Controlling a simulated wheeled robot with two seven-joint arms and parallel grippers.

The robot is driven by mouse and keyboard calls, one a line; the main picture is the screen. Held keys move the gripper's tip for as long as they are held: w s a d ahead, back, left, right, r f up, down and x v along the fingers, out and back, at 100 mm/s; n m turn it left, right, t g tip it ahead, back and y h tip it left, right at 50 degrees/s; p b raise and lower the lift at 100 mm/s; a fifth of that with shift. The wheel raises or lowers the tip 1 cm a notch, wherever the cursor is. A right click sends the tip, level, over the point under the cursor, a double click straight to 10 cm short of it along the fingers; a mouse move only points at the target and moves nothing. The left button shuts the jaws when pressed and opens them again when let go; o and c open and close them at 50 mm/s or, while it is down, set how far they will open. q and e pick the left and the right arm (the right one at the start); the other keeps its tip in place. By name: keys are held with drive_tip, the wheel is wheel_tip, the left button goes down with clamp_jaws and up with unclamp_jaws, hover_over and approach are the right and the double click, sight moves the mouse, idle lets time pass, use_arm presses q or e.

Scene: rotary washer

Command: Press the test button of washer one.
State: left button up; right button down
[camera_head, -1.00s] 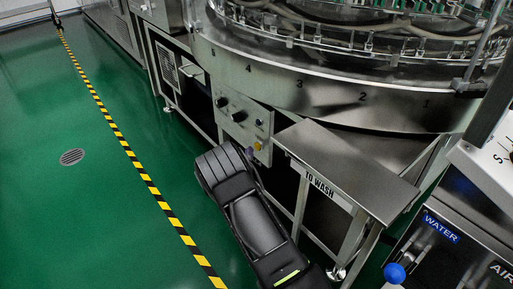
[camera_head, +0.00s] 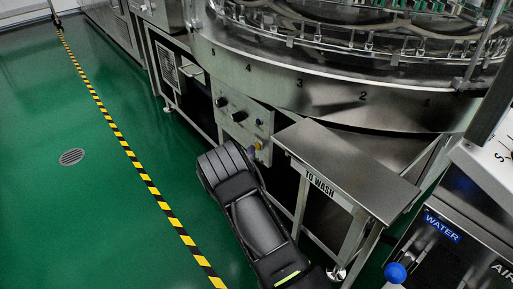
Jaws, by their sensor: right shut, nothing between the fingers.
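Washer one's control panel (camera_head: 243,125) is a grey metal plate below the round washer drum. It carries two dark knobs (camera_head: 238,116), a small button or lamp (camera_head: 259,122) and a yellow button (camera_head: 258,146) near its lower right. No label on these is readable, so I cannot tell which is the test button. My right arm comes up from the bottom, and its black wrist covers the panel's lower part. A small part of my right gripper (camera_head: 251,153) shows beside the wrist, just below the yellow button. It is shut and empty; contact cannot be told. My left gripper is not in view.
A steel table marked "TO WASH" (camera_head: 345,170) stands close right of my arm. The round washer (camera_head: 310,90) with numbered rim fills the back. A WATER panel with a blue knob (camera_head: 395,272) is at lower right.

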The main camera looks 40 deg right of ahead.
drive_tip(key=shift+d, duration=0.45)
idle(0.5)
drive_tip(key=shift+a, duration=0.85)
drive_tip(key=shift+a, duration=0.1)
drive_tip(key=shift+a, duration=2.45)
